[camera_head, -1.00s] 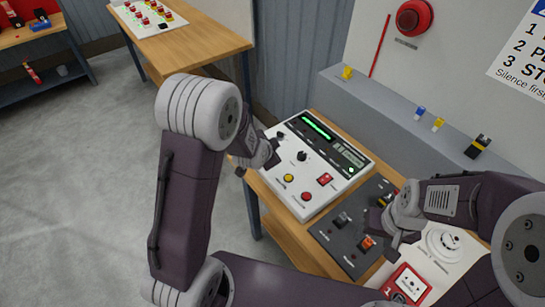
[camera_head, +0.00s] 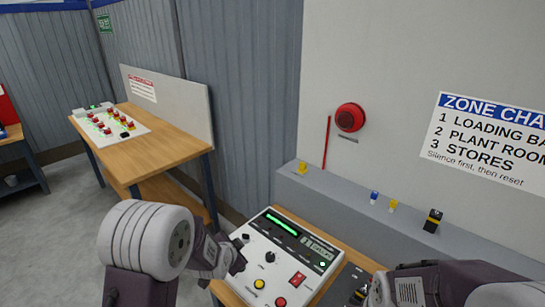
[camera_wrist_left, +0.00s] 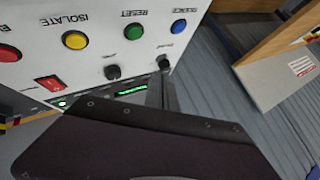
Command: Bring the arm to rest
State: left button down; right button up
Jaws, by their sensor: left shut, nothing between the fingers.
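My left gripper (camera_head: 240,262) is at the left edge of the white control panel (camera_head: 262,263) in the head view. It is shut and holds nothing. In the left wrist view its dark finger (camera_wrist_left: 168,92) shows close to the panel face, near a black knob; I cannot tell whether it touches. My left arm (camera_head: 150,240) is bent, its pale joint in front. My right gripper (camera_head: 374,291) is at the bottom of the head view, mostly cut off, beside a dark panel; its jaws cannot be made out.
The panel has a red switch (camera_wrist_left: 49,83), a yellow button (camera_wrist_left: 75,40) and several other controls. Behind it a grey ledge (camera_head: 330,196) carries small items, below a red alarm (camera_head: 350,117). A wooden table (camera_head: 150,150) stands at left. Floor shows at far left.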

pick_arm(q)
jog(key=s+a+r+n, duration=0.2)
jog(key=s+r, duration=0.2)
jog(key=r, duration=0.1)
jog(key=s+f+n+g, duration=0.2)
jog(key=s+n+g, duration=0.2)
jog(key=s, duration=0.6)
jog(key=s+f+n+g, duration=0.3)
jog(key=s+g, duration=0.1)
jog(key=s, duration=0.5)
jog(key=shift+s+f+n, duration=0.3)
jog(key=shift+s+n, duration=0.1)
